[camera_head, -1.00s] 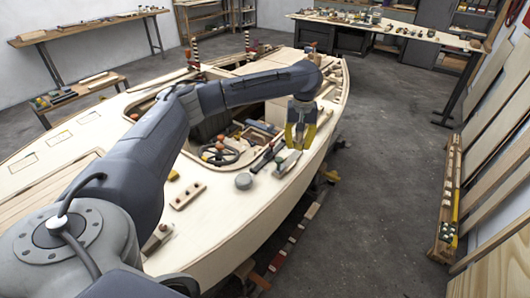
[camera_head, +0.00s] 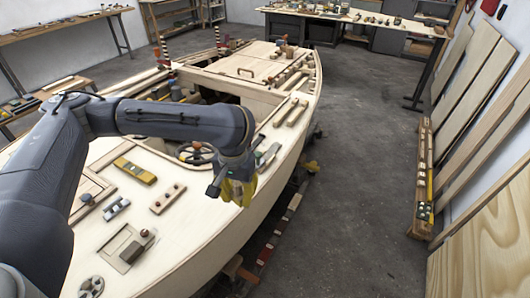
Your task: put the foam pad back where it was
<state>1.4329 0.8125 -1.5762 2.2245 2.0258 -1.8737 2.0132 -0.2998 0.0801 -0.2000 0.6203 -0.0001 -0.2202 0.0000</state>
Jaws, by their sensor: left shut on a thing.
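My left gripper (camera_head: 238,190) is over the right side deck of the plywood hull (camera_head: 195,250), near its edge, with the fingers pointing down. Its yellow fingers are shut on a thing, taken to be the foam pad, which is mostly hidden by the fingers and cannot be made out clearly. Whether it touches the deck cannot be told. My right gripper is not in view.
On the deck lie a yellow tool (camera_head: 135,171), a silver clamp-like piece (camera_head: 117,207), a pegged wooden block (camera_head: 167,198) and a recessed panel (camera_head: 118,249). A steering wheel (camera_head: 197,153) stands behind my gripper. The front right deck is clear.

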